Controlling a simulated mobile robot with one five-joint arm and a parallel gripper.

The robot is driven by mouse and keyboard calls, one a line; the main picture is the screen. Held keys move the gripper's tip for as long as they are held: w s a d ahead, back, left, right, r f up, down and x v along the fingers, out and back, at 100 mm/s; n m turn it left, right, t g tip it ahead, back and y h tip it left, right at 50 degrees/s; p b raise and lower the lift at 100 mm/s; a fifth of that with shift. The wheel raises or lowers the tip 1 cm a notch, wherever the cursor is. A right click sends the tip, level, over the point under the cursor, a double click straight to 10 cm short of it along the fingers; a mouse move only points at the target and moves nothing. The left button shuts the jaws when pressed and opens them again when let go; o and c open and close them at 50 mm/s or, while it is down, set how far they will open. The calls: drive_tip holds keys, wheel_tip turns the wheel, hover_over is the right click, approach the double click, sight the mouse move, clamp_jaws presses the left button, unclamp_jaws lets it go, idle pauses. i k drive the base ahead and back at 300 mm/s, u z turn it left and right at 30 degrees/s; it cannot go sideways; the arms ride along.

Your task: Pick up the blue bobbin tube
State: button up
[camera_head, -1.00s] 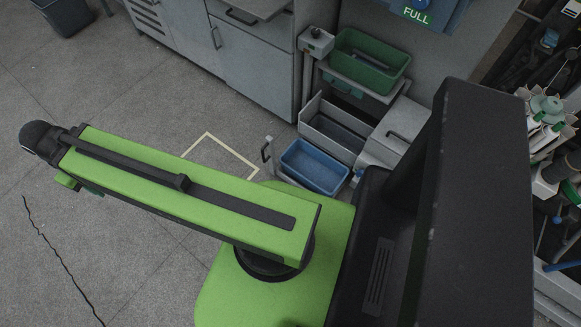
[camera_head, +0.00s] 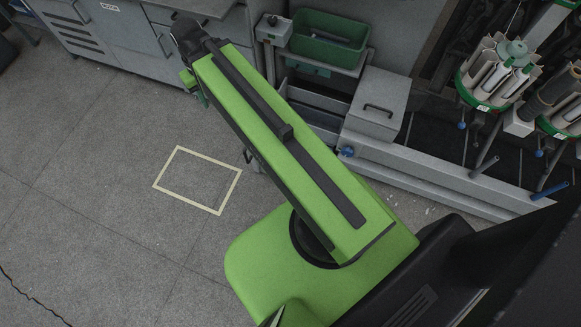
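A slim blue tube (camera_head: 550,191) sticks out at a slant at the right edge, by the grey rail of the machine. It looks like the blue bobbin tube, but it is small here and its lower mount is unclear. My green arm (camera_head: 270,130) reaches from the bottom middle to the upper left, well away from the tube. My gripper is not visible; the far end of the arm is a dark joint, with other parts hidden beneath the arm.
Grey slanted pegs (camera_head: 484,167) stand along the machine rail (camera_head: 440,175). Round holders with white tubes (camera_head: 495,75) are at the upper right. A green tray (camera_head: 330,40) and a grey lidded box (camera_head: 378,105) stand behind my arm. The floor around the taped rectangle (camera_head: 178,148) is clear.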

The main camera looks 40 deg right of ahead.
sight(542, 194)
drive_tip(key=z, duration=0.05)
drive_tip(key=k, duration=0.75)
drive_tip(key=z, duration=0.3)
drive_tip(key=i, duration=0.5)
drive_tip(key=z, duration=1.1)
drive_tip(key=k, duration=0.4)
drive_tip(key=z, duration=1.95)
drive_tip(key=i, duration=0.2)
